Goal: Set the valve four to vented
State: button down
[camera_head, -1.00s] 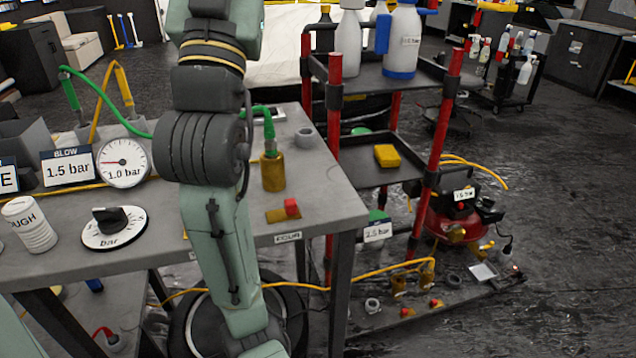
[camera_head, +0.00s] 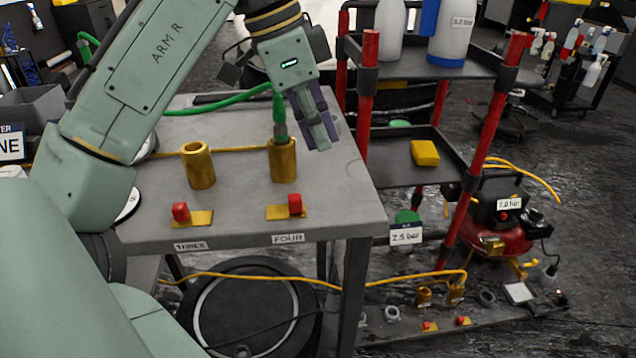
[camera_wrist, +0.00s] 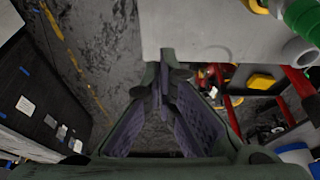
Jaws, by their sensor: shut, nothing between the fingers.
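Valve four is a red knob (camera_head: 295,204) on the right part of a brass plate (camera_head: 277,214), behind the FOUR label (camera_head: 288,238) on the grey table's front edge. The brass cylinder (camera_head: 283,162) behind it has a green hose fitting (camera_head: 279,115) in its top. My gripper (camera_head: 322,140) is shut and empty, pointing down over the right side of the table, above and to the right of valve four and apart from it. In the wrist view my fingers (camera_wrist: 163,78) meet at the tips; valve four does not show there.
Valve three's red knob (camera_head: 180,211) sits on the left part of its own plate, with an empty brass cylinder (camera_head: 200,166) behind. A red-post cart (camera_head: 366,120) stands close right of the table. A red compressor (camera_head: 503,240) is on the floor beyond.

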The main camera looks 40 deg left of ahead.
aim_at(295, 203)
jog(key=shift+f, duration=0.1)
jog(key=x, duration=1)
jog(key=shift+s+a+r, duration=0.25)
jog(key=shift+s+a, duration=0.6)
jog(key=shift+s, duration=0.1)
jog(key=shift+s+a+f, duration=0.1)
jog(key=shift+s+a, duration=0.3)
jog(key=shift+s, duration=0.1)
jog(key=shift+p, duration=0.35)
